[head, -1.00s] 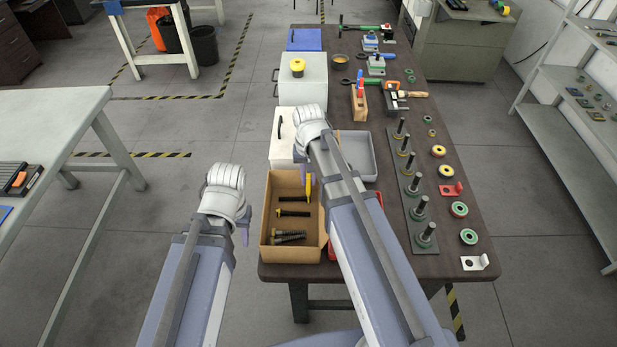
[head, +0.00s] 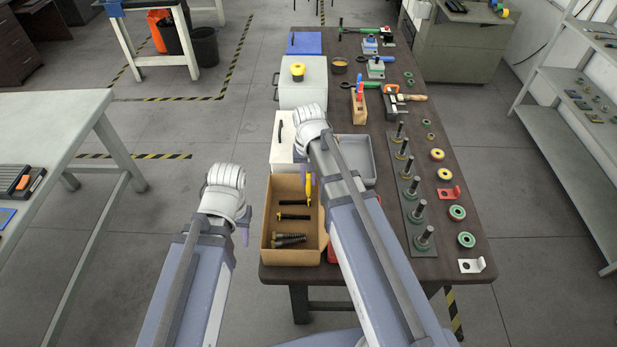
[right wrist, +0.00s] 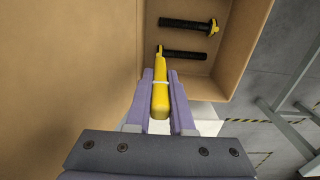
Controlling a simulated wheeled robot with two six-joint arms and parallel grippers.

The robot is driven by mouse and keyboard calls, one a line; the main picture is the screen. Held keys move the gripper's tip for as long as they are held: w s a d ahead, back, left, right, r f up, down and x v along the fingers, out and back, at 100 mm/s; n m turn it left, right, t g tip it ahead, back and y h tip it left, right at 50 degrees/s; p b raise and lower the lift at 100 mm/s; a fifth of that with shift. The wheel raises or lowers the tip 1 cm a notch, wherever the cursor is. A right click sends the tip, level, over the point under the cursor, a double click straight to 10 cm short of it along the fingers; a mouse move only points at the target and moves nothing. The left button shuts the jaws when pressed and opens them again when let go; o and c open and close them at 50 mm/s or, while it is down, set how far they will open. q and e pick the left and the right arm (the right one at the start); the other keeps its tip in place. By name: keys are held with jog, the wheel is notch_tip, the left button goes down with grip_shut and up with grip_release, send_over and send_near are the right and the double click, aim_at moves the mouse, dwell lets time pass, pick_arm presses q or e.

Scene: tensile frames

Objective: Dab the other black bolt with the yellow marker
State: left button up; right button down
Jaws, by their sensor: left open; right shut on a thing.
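The yellow marker (right wrist: 160,95) is held between the fingers of my right gripper (right wrist: 160,105); it also shows in the head view (head: 309,188). It points down into the cardboard box (head: 266,215). Its tip is at the left end of a black bolt (right wrist: 186,55) in the right wrist view; whether they touch I cannot tell. Another black bolt (right wrist: 183,23), with a yellow end, lies beside it. Several dark bolts (head: 290,238) lie at the near end of the box. My left gripper (head: 243,236) is left of the box, empty, largely hidden by its arm.
The box stands on a dark bench (head: 380,262). A grey tray (head: 360,155) is behind my right arm. A plate with upright studs (head: 416,212) and several rings lie to the right. A white cabinet (head: 303,95) stands further back.

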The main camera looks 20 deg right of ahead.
jog(key=shift+r+p, duration=1.65)
jog(key=shift+r, duration=0.35)
notch_tip(320, 180, up, 14)
jog(key=r+p, duration=0.1)
jog(key=p, duration=1.3)
notch_tip(320, 180, down, 15)
jog(key=b, duration=1.4)
jog(key=shift+f, duration=0.1)
